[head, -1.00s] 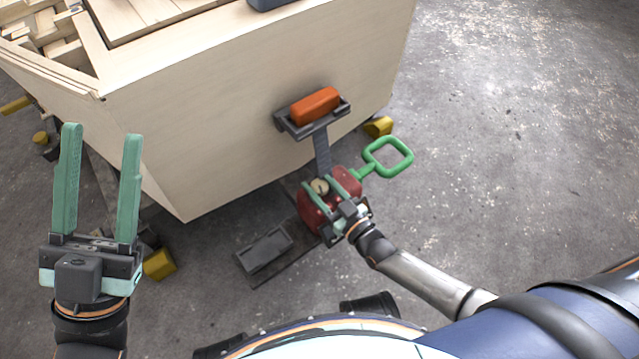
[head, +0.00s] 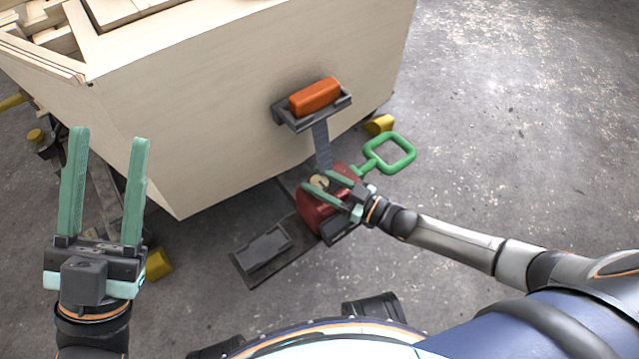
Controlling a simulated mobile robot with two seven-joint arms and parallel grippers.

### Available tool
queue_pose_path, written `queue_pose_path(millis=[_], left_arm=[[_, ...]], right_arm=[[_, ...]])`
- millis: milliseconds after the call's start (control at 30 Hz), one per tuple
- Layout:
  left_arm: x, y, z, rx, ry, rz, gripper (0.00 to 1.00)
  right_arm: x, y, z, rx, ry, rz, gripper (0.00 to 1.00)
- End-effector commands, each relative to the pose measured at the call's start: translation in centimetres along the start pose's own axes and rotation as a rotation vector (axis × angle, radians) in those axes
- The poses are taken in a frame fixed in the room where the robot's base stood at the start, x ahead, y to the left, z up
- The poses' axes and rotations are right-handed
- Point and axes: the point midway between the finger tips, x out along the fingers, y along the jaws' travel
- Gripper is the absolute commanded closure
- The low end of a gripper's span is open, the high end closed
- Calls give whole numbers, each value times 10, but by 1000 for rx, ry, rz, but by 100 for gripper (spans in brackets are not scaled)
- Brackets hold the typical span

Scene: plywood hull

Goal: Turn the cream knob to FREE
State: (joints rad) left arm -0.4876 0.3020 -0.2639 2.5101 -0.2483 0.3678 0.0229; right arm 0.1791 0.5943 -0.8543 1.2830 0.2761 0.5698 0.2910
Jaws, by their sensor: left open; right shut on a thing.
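The cream knob (head: 319,181) sits on top of a red box (head: 311,210) on a stand in front of the plywood hull. My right gripper (head: 322,183) is at the knob, its green fingers on either side of it and shut on it. The fingers hide part of the knob, and no FREE mark can be read. My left gripper (head: 106,190) is open and empty at the left, its fingers pointing up, well away from the box.
The plywood hull (head: 220,110) fills the upper left. An orange block (head: 314,95) lies in a dark tray (head: 338,108) above the red box. A green loop handle (head: 401,153) sticks out at right. A dark pedal-like plate (head: 264,248) is at lower left. Floor at right is clear.

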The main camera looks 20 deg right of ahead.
Motion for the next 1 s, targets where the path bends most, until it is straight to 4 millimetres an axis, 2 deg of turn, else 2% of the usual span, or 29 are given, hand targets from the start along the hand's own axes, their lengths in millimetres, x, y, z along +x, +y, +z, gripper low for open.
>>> queue_pose_path(millis=[200,500,1000], left_arm=[[-3,3,3,-2,-2,1,50],[-3,2,3,-2,-4,1,50],[-3,2,4,3,-5,4,50]], right_arm=[[1,2,0,-7,-3,-167,100],[1,1,0,-2,-1,-323,100],[1,0,0,1,1,-380,100]])
